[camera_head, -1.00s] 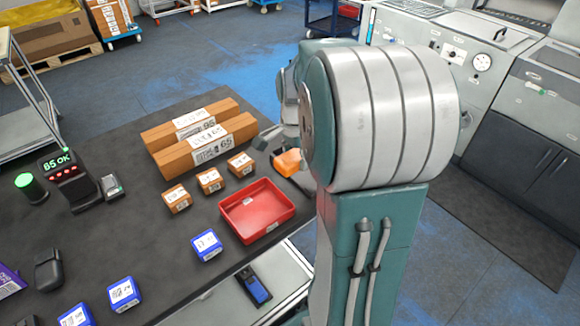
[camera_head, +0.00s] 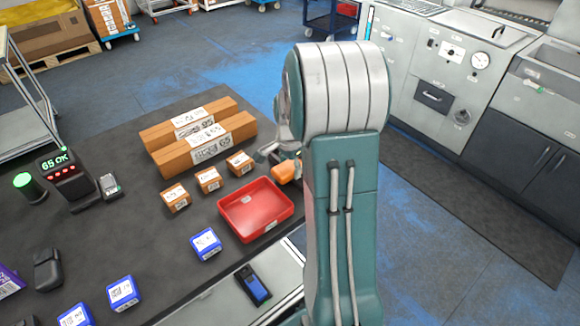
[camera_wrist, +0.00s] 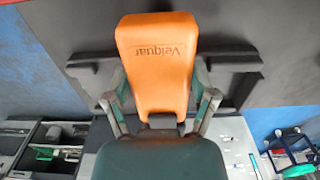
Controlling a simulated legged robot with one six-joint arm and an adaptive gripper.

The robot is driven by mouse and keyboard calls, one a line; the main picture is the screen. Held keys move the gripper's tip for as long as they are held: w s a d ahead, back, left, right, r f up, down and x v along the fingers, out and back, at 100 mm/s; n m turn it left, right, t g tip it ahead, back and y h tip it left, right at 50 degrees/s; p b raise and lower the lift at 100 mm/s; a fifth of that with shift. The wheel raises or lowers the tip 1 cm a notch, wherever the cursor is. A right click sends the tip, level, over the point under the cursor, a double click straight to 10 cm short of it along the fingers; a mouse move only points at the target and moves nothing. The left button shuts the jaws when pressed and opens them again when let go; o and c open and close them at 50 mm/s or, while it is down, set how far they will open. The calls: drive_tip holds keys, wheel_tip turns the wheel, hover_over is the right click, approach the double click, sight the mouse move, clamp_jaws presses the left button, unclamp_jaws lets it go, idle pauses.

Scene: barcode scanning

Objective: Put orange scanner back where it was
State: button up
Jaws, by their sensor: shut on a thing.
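The orange scanner (camera_head: 285,172) is at the right edge of the dark table, right of the red tray, partly hidden by my arm in the head view. In the wrist view the scanner (camera_wrist: 155,62) fills the middle, with lettering on its orange body. My gripper (camera_wrist: 160,102) is shut on it, with one finger on each side of its lower part. In the head view my gripper (camera_head: 280,152) is mostly hidden by my arm. A dark frame (camera_wrist: 88,75) shows behind the scanner in the wrist view; I cannot tell whether they touch.
The red tray (camera_head: 225,212) is empty. Small brown boxes (camera_head: 208,180) and two long brown boxes (camera_head: 204,143) lie left of the scanner. A blue box (camera_head: 205,244) lies near the table's front edge. A lit display stand (camera_head: 70,180) is at the left.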

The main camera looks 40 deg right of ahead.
sight(290, 166)
drive_tip(key=o, duration=1.2)
wheel_tip(290, 166, up, 11)
drive_tip(key=s+a+r+n+t, duration=0.1)
drive_tip(key=s+a+r+n, duration=0.25)
drive_tip(key=a, duration=0.35)
drive_tip(key=s+a+r+n+t, duration=0.1)
drive_tip(key=s+a+r+n, duration=0.1)
drive_tip(key=a+r+n, duration=0.3)
drive_tip(key=shift+s+a+f+n+t, duration=0.15)
drive_tip(key=shift+s+a+n+t, duration=0.45)
drive_tip(key=shift+s+a+n, duration=1.2)
drive_tip(key=shift+s+a+f+n+t, duration=0.2)
drive_tip(key=shift+s+a+n+t, duration=0.4)
drive_tip(key=shift+s+a+n, duration=1.1)
drive_tip(key=shift+s+a+f+n+t, duration=0.15)
drive_tip(key=shift+s+a+n+t, duration=0.45)
drive_tip(key=shift+s+a+n, duration=1.15)
drive_tip(key=shift+s+a+m, duration=0.4)
drive_tip(key=shift+s+m, duration=0.1)
drive_tip(key=shift+s, duration=0.05)
